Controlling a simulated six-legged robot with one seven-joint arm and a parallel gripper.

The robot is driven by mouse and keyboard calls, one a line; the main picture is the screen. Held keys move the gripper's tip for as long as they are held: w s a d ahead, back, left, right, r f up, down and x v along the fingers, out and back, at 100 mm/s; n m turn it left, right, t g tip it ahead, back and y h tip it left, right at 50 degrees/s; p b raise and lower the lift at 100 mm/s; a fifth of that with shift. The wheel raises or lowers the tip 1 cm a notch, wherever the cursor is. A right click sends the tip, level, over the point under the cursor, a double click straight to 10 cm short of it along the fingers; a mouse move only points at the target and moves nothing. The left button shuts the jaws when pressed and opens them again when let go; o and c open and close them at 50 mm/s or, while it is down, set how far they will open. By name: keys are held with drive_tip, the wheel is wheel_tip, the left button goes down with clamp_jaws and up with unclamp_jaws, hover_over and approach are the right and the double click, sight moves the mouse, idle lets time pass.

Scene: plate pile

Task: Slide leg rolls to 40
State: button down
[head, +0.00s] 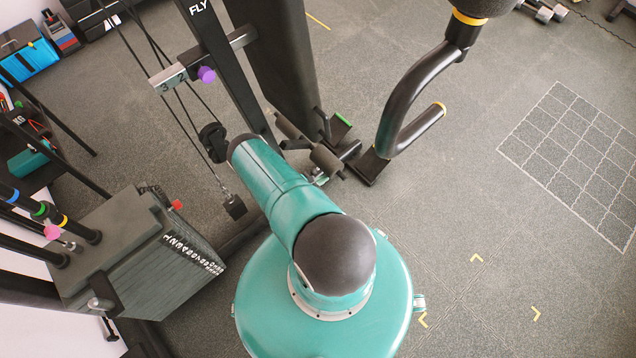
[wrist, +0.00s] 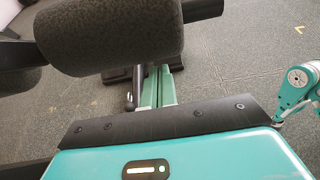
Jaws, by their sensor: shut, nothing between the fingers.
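The leg rolls are dark grey foam cylinders on a black frame. In the head view, one roll (head: 326,158) shows just right of my teal arm, with another (head: 287,126) behind it. In the wrist view, a large roll (wrist: 112,36) fills the upper left and part of a second roll (wrist: 18,80) shows at the left edge. My gripper (wrist: 158,72) has two teal fingers side by side, shut and empty. Their tips are near the large roll's lower edge; I cannot tell whether they touch it. No mark reading 40 is visible.
A black upright with a purple knob (head: 207,75) and cables stands left of the rolls. A weight stack (head: 135,250) is at the lower left. A curved black bar (head: 405,105) stands at the upper right. Open floor (head: 480,210) lies to the right.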

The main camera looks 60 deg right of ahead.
drive_tip(key=shift+d+r, duration=0.25)
drive_tip(key=shift+r, duration=0.1)
drive_tip(key=shift+s+d+r, duration=0.15)
drive_tip(key=shift+d+r, duration=0.45)
drive_tip(key=shift+f, duration=0.1)
